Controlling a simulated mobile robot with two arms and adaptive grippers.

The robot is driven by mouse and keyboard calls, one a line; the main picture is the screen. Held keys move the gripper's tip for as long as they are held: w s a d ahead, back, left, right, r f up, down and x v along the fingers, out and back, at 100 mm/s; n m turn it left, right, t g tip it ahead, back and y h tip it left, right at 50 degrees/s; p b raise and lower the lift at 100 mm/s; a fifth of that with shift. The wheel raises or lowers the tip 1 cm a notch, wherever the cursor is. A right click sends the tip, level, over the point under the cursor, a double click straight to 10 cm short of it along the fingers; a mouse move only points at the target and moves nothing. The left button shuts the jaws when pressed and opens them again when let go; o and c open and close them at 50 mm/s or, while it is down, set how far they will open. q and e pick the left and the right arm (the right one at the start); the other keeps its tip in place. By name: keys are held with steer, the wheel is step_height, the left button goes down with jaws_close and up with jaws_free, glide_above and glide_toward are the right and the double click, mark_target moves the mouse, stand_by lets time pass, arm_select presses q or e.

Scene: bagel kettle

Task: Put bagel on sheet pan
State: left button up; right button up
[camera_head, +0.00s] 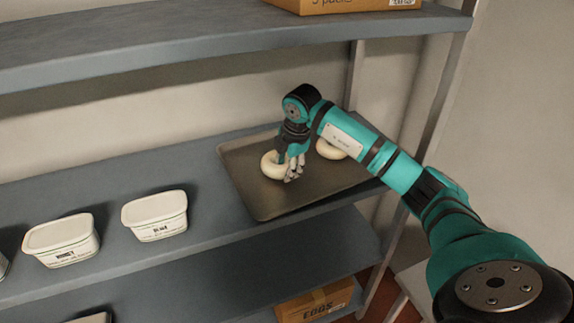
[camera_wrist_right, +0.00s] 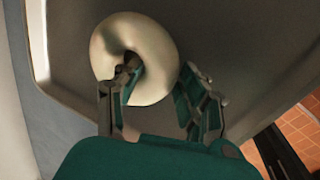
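The sheet pan (camera_head: 262,209) is a dark rectangular tray lying on the middle shelf. A pale, ring-shaped bagel (camera_head: 269,166) is at the left part of the pan, and it shows whole in the right wrist view (camera_wrist_right: 107,52). My right gripper (camera_head: 291,168) is low over the pan at this bagel. In the wrist view, one finger reaches into the bagel's hole and the other stands outside its right edge, with a gap, so the gripper looks open. A second bagel (camera_head: 329,150) is on the pan, partly hidden behind my right arm. My left gripper is not in view.
White lidded tubs (camera_head: 156,216) stand on the shelf (camera_head: 120,180) left of the pan. An upper shelf (camera_head: 180,40) hangs above, with a cardboard box (camera_head: 345,4) on it. An egg box (camera_head: 315,303) is on the shelf below. A metal post (camera_head: 440,100) stands at right.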

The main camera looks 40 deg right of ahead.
steer(key=shift+o, duration=1.4)
steer(key=shift+r, duration=0.45)
steer(key=b+v, duration=0.2)
steer(key=v, duration=0.5)
steer(key=shift+s+f, duration=0.1)
steer(key=shift+f, duration=0.05)
